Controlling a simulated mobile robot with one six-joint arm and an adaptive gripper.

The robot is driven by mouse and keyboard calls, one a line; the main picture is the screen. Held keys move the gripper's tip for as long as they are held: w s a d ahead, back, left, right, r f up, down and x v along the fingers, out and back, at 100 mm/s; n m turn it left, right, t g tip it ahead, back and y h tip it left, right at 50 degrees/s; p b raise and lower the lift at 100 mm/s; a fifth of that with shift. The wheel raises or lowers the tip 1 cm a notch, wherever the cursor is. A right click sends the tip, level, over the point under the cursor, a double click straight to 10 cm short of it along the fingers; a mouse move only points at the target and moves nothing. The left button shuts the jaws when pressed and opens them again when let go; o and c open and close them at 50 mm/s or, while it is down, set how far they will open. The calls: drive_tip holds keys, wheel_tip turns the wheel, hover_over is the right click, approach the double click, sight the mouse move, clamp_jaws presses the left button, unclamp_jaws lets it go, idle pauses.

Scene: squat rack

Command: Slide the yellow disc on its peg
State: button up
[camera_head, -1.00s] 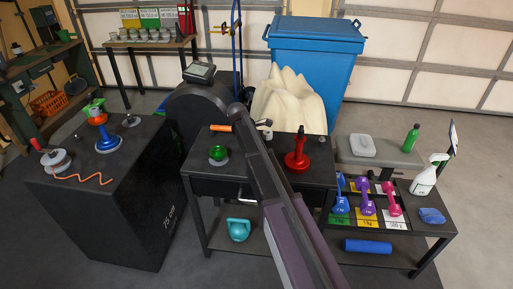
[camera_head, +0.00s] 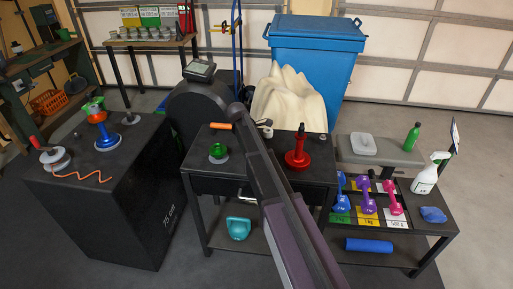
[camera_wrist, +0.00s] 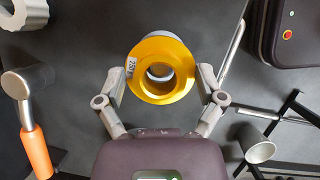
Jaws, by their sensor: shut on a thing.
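The yellow disc (camera_wrist: 146,82) is a thick yellow ring with a white label at its upper left, in the wrist view. My gripper (camera_wrist: 162,76) is shut on it, with a finger at each side. Through its hole I see a grey round shape, and a pale grey rim shows behind its top edge; I cannot tell whether these are a peg. In the head view my arm hides the gripper and the disc. A peg stack with a blue base (camera_head: 107,142) and a thin peg with a grey base (camera_head: 130,120) stand on the black box.
A hammer with an orange handle (camera_wrist: 37,152) lies left of the gripper in the wrist view.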

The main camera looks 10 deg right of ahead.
drive_tip(key=shift+f+b, duration=1)
drive_tip(key=shift+f, duration=0.05)
drive_tip(key=o, duration=1)
drive_tip(key=shift+r, duration=0.2)
wheel_tip(320, 180, up, 9)
drive_tip(key=p, duration=0.9)
drive_tip(key=shift+f, duration=0.1)
idle(0.5)
drive_tip(key=s+m+y, duration=0.1)
drive_tip(key=s+m, duration=0.4)
drive_tip(key=s, duration=0.4)
drive_tip(key=s+f+m+y, duration=0.1)
drive_tip(key=s+m+y, duration=0.1)
drive_tip(key=s+m, duration=0.4)
drive_tip(key=s+m+y, duration=0.1)
drive_tip(key=s+m, duration=0.5)
drive_tip(key=s, duration=0.8)
drive_tip(key=shift+s+d+f+y, duration=0.1)
drive_tip(key=shift+d+f+y, duration=0.15)
drive_tip(key=shift+d+y, duration=0.1)
